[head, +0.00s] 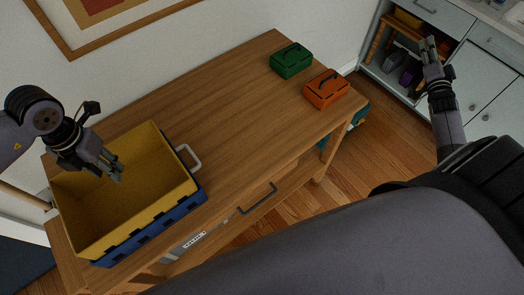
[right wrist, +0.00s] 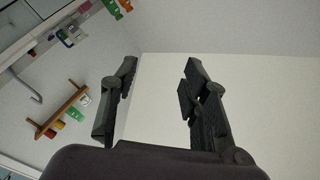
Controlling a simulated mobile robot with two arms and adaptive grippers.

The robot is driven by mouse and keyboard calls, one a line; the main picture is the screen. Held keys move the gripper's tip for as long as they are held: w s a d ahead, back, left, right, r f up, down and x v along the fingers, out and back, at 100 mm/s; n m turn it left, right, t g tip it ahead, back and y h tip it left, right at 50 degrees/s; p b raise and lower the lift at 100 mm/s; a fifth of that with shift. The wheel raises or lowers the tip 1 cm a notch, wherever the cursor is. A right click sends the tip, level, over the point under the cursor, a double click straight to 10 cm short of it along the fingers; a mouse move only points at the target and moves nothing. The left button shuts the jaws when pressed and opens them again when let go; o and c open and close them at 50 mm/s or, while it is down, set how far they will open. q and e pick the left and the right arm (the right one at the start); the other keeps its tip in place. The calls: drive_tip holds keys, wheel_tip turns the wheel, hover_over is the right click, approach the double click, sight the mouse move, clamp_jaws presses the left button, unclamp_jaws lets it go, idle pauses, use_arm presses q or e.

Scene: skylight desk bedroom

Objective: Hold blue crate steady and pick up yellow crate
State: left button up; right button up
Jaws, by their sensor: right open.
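The yellow crate (head: 82,238) is open-topped and looks empty. It sits stacked on or in the blue crate (head: 188,206), at the left end of the wooden table. Only a strip of the blue crate shows along the front and right sides. A pale handle (head: 188,157) stands out at the right end. My left gripper (head: 116,176) hangs over the yellow crate's back left part, and its jaw gap is unclear. My right gripper (head: 429,48) is raised at the far right, away from the crates. In the right wrist view it is open and empty (right wrist: 160,80).
A green box (head: 291,62) and an orange box (head: 326,91) stand at the table's far right end. The middle of the wooden table (head: 225,110) is clear. A drawer handle (head: 258,199) sticks out in front. Pale cabinets (head: 480,100) stand at the right.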

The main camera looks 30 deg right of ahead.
drive_tip(key=w+a+r+n+t+y, duration=0.2)
drive_tip(key=w+a+r+n+y, duration=0.3)
drive_tip(key=w+a, duration=0.55)
drive_tip(key=w+a+n+t+y, duration=0.25)
drive_tip(key=w+a+y, duration=0.45)
drive_tip(key=a, duration=0.7)
drive_tip(key=n+g+y, duration=0.6)
drive_tip(key=g+y, duration=0.6)
drive_tip(key=g, duration=0.2)
hover_over(199, 162)
drive_tip(key=s+d, duration=0.4)
drive_tip(key=d, duration=0.4)
drive_tip(key=s+d, duration=0.4)
drive_tip(key=d, duration=0.4)
wheel_tip(199, 162, down, 16)
drive_tip(key=r, duration=0.1)
drive_tip(key=shift+t, duration=0.25)
drive_tip(key=x, duration=1.1)
drive_tip(key=f+x, duration=0.1)
drive_tip(key=x, duration=0.5)
drive_tip(key=shift+f, duration=0.1)
clamp_jaws()
